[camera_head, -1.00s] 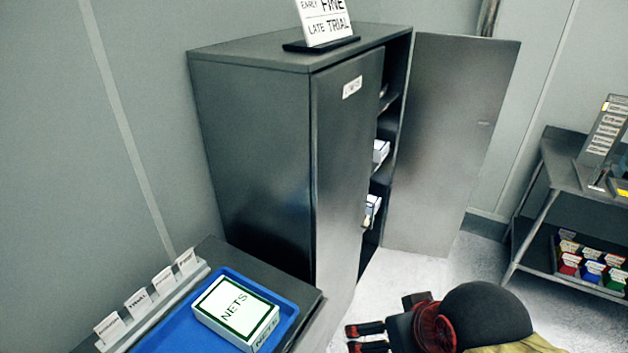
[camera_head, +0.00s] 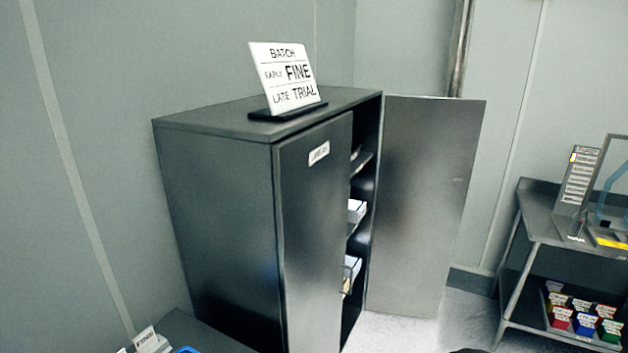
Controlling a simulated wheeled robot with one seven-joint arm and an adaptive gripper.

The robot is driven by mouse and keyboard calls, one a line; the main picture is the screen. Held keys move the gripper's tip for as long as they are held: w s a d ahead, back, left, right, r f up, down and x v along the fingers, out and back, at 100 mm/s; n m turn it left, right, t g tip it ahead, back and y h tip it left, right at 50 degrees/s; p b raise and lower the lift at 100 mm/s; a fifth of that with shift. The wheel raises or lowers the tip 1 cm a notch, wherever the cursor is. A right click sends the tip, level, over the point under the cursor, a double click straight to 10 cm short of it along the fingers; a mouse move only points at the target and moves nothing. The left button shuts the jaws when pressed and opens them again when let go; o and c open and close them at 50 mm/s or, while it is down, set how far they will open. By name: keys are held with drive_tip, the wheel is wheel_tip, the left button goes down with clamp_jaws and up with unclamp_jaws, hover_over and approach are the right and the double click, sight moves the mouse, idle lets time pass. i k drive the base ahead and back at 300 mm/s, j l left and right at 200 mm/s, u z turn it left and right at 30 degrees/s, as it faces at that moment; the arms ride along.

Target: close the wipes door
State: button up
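A dark metal cabinet (camera_head: 215,220) stands against the wall. Its left door (camera_head: 318,240) carries a small white label (camera_head: 319,153), too small to read, and lies at or near the cabinet front; I cannot tell if it is fully shut. Its right door (camera_head: 425,200) is swung wide open, baring shelves with white boxes (camera_head: 355,211). No wipes label is readable on either door. My gripper is out of view; only a dark sliver, perhaps my arm, shows at the bottom edge.
A sign (camera_head: 284,80) reading "BATCH, EARLY FINE, LATE TRIAL" stands on the cabinet. A metal bench (camera_head: 538,225) with colored boxes (camera_head: 583,318) on its lower shelf stands at right. Bare floor (camera_head: 400,332) shows before the open door.

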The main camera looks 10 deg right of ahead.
sight(428, 143)
drive_tip(key=i+l, duration=0.2)
drive_tip(key=l, duration=0.2)
drive_tip(key=i+l, duration=0.2)
drive_tip(key=l, duration=0.15)
drive_tip(key=i+l, duration=0.2)
drive_tip(key=l, duration=0.2)
drive_tip(key=i+l, duration=0.2)
drive_tip(key=l, duration=0.2)
drive_tip(key=i+l, duration=0.2)
drive_tip(key=l, duration=0.15)
drive_tip(key=i+l, duration=0.2)
drive_tip(key=l, duration=0.2)
drive_tip(key=i+l, duration=0.15)
drive_tip(key=l, duration=0.2)
drive_tip(key=i+l, duration=0.15)
drive_tip(key=l, duration=0.2)
drive_tip(key=i+l, duration=0.15)
drive_tip(key=l, duration=0.2)
drive_tip(key=i+l, duration=0.15)
drive_tip(key=l, duration=0.25)
drive_tip(key=i+l, duration=0.1)
drive_tip(key=l, duration=0.25)
drive_tip(key=i+l, duration=0.15)
drive_tip(key=l, duration=0.2)
drive_tip(key=i+l, duration=0.15)
drive_tip(key=l, duration=0.2)
drive_tip(key=i+j, duration=0.1)
drive_tip(key=i+z, duration=0.05)
drive_tip(key=i, duration=0.05)
